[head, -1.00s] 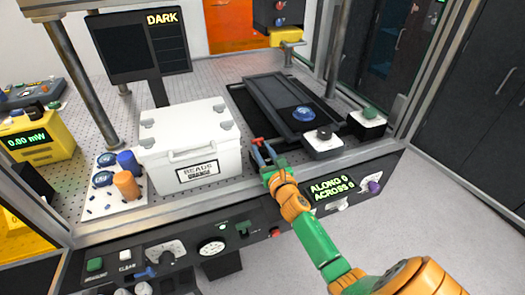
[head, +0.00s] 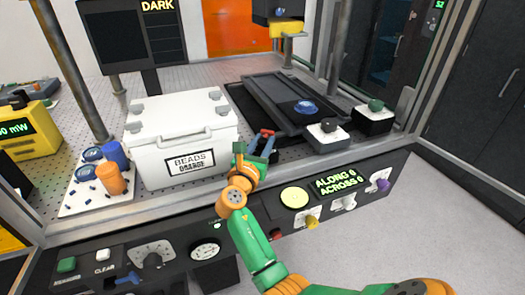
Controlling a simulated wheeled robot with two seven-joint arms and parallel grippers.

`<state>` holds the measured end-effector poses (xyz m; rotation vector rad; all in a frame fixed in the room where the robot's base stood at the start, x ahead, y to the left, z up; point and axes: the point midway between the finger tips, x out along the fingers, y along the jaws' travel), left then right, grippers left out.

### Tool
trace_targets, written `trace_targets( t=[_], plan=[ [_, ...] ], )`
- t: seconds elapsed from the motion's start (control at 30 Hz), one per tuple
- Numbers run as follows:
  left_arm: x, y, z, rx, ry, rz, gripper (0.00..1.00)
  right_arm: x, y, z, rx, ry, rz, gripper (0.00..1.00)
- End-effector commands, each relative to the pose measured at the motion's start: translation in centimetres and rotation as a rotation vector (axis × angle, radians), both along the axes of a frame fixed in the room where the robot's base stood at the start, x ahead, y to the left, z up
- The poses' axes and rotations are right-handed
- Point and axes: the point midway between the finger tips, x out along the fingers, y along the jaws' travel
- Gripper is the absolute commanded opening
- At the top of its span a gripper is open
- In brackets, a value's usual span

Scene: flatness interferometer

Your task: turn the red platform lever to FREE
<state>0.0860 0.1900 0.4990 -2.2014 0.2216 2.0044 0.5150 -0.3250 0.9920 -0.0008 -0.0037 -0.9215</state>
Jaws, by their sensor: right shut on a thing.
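The red platform lever (head: 266,132) shows as a small red piece at the front left of the dark platform (head: 283,111), just right of the white box. My right gripper (head: 263,146) reaches over the front panel from below and is shut on the red lever at its fingertips. The fingers hide most of the lever, and I cannot read any FREE mark near it. My left gripper is not in view.
A white box labelled BEADS (head: 182,145) stands close left of my right gripper. A display reading ALONG and ACROSS (head: 337,184) is on the front panel.

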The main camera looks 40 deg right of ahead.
Motion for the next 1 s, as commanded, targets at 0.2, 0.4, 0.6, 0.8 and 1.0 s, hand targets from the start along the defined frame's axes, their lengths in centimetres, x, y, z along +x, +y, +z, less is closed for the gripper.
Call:
trace_targets(
  t=[0.2,0.4,0.6,0.8,1.0],
  plan=[
    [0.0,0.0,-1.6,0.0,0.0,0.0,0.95,0.0,0.0,-0.3,0.002,0.002,-0.098,0.0],
    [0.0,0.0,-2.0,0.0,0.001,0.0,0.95,0.0,-0.1,-0.2,0.002,0.002,-0.143,0.0],
    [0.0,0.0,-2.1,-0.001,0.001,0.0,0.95,-0.1,-0.1,-0.2,0.002,0.004,-0.157,0.0],
    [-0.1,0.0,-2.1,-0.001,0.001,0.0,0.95,-0.1,-0.1,-0.2,0.003,0.004,-0.157,0.0],
    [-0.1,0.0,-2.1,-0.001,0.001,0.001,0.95,-0.1,-0.1,-0.2,0.003,0.004,-0.156,0.42]
  ],
)
